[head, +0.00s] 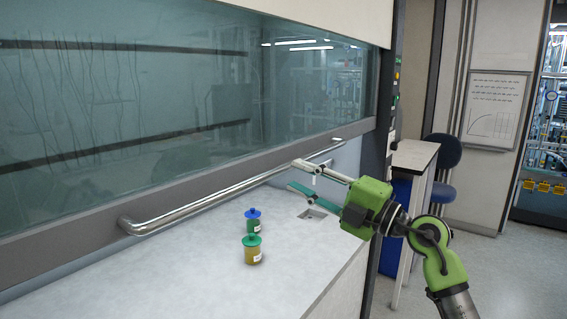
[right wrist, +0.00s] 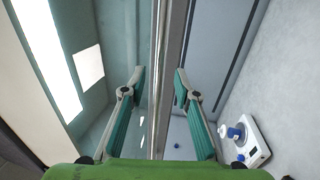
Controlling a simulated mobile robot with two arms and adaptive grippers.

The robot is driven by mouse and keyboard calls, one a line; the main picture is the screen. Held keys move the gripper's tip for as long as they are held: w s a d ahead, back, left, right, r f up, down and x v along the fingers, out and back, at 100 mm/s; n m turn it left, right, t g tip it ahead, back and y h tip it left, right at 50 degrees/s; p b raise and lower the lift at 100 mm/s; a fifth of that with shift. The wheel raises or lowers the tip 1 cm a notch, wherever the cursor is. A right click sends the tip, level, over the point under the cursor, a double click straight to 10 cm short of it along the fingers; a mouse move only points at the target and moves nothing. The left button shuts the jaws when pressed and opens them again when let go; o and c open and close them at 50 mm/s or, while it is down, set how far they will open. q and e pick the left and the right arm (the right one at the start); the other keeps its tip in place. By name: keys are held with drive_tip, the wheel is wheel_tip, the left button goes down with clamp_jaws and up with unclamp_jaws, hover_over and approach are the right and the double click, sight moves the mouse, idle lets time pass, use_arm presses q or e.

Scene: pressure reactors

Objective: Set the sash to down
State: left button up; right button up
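The sash is a large glass pane (head: 180,90) with a dark lower frame (head: 60,235) and a steel bar handle (head: 220,190) along it. The frame stands above the worktop, leaving an opening below it. My right gripper (head: 297,175) is open at the right part of the handle, and one finger overlaps the handle in the head view. In the right wrist view the open fingers (right wrist: 158,78) lie on either side of a long bright bar (right wrist: 161,60), apparently the handle. I cannot tell whether they touch it. My left gripper is out of view.
Two small bottles, one blue-capped (head: 253,222) and one green-capped (head: 252,250), stand on the pale worktop (head: 190,275) below the handle. A side bench (head: 413,155) and blue stool (head: 444,157) are at right. A white device (right wrist: 245,142) shows in the right wrist view.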

sight(286, 170)
drive_tip(key=p+x, duration=0.1)
drive_tip(key=x, duration=0.4)
drive_tip(key=shift+w+a, duration=0.15)
clamp_jaws()
